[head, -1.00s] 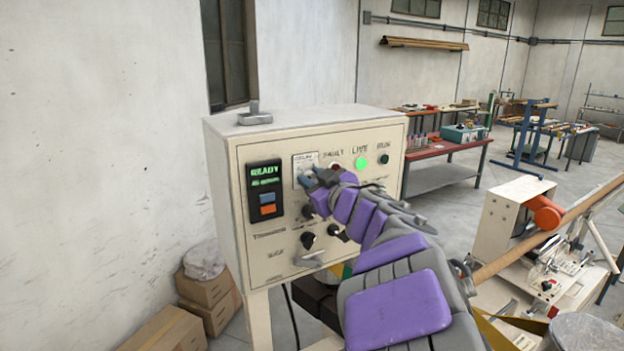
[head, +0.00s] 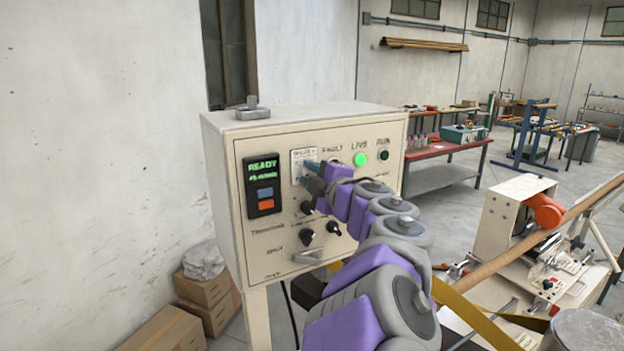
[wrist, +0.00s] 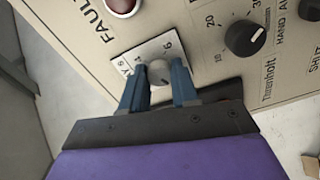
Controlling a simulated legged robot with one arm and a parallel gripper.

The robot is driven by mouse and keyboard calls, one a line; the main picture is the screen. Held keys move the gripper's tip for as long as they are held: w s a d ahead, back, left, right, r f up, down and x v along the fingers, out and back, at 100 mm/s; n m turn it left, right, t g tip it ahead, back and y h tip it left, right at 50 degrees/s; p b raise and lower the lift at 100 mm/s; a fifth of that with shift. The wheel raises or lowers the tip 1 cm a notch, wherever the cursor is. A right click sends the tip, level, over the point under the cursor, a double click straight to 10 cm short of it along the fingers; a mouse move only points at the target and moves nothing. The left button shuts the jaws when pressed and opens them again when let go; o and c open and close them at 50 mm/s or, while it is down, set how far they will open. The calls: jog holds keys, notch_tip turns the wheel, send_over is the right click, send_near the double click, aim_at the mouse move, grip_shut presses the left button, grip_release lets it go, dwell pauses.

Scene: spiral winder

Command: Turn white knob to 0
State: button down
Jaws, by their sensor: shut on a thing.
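The white knob (wrist: 158,72) sits on a white dial plate (wrist: 128,68) with small dark numbers, one of which looks like a 6. My gripper (wrist: 158,80) has one blue finger on each side of the knob and is shut on it. The knob's short dark mark is partly visible, but I cannot tell which number it points to. In the head view my gripper (head: 314,176) is at the white plate (head: 302,156) on the cream control box (head: 228,190). There the fingers hide the knob.
A black knob with a numbered scale (wrist: 245,38) is beside the plate, and a red lamp (wrist: 123,5) is on its other side. The box also has a READY display (head: 263,168), a lit green lamp (head: 360,159) and black knobs below (head: 306,237). Cartons (head: 208,300) stand at lower left.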

jog(key=n, duration=0.1)
jog(key=n+b, duration=0.1)
jog(key=n, duration=0.2)
jog(key=shift+f, duration=0.25)
jog(key=shift+n, duration=0.3)
jog(key=c, duration=0.9)
grip_release()
jog(key=shift+a, duration=0.15)
jog(key=shift+c, duration=0.2)
jog(key=shift+o, duration=0.4)
jog(key=shift+a, duration=0.1)
jog(key=shift+r, duration=0.1)
